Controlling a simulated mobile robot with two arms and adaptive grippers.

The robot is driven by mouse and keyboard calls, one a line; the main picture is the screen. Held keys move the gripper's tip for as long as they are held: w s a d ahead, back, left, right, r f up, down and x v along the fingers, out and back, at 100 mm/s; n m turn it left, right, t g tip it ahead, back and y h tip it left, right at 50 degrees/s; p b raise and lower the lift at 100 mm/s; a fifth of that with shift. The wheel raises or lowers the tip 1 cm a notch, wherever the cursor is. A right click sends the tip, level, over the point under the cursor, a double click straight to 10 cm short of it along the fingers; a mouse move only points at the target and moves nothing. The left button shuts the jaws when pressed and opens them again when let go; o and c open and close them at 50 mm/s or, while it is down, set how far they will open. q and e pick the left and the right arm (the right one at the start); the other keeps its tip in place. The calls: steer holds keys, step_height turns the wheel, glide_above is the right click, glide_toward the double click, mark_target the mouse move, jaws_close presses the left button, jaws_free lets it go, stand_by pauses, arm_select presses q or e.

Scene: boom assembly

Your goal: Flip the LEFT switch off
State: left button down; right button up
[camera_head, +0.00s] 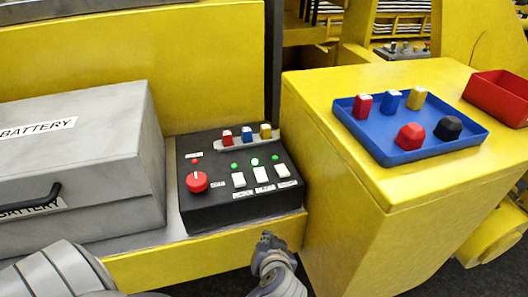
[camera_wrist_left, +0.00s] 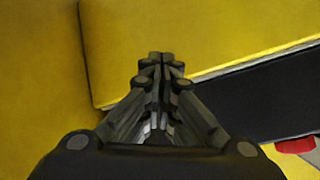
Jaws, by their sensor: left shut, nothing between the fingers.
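The black control box (camera_head: 240,205) stands on the ledge in the middle of the head view. The left switch (camera_head: 238,180) is the first of three white switches on its top, right of the red knob (camera_head: 197,182). A green light (camera_head: 234,166) glows behind it. I cannot tell how its rocker is tilted. My left gripper (camera_head: 267,239) is below the box's front edge, apart from the switches. In the left wrist view my left gripper (camera_wrist_left: 160,56) is shut and empty, with a black surface to its right. My right gripper is not in view.
The grey battery case (camera_head: 95,165) stands left of the box. A grey holder (camera_head: 234,146) with red, blue and yellow pieces sits at the box's back edge. On the yellow block at right are a blue tray (camera_head: 405,159) with several pieces and a red bin (camera_head: 490,108).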

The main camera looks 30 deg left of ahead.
arm_select(q)
steer(key=w+r+n+t+y, duration=0.2)
steer(key=r+n+y, duration=0.4)
steer(key=r, duration=1.3)
steer(key=shift+w+d+r+t, duration=0.25)
steer(key=shift+w+t, duration=0.15)
steer(key=shift+w, duration=0.25)
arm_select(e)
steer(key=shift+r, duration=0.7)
arm_select(q)
steer(key=p, duration=0.2)
glide_above(264, 178)
steer(key=shift+s+d+f, duration=0.25)
steer(key=shift+d+f, duration=0.05)
steer(key=shift+f, duration=0.2)
steer(key=f, duration=0.1)
steer(key=f+b, duration=0.1)
steer(key=f, duration=0.1)
steer(key=shift+w+a+f+b, duration=0.3)
steer(key=shift+a+f+b, duration=0.05)
steer(key=shift+b, duration=0.05)
steer(key=shift+f, duration=0.35)
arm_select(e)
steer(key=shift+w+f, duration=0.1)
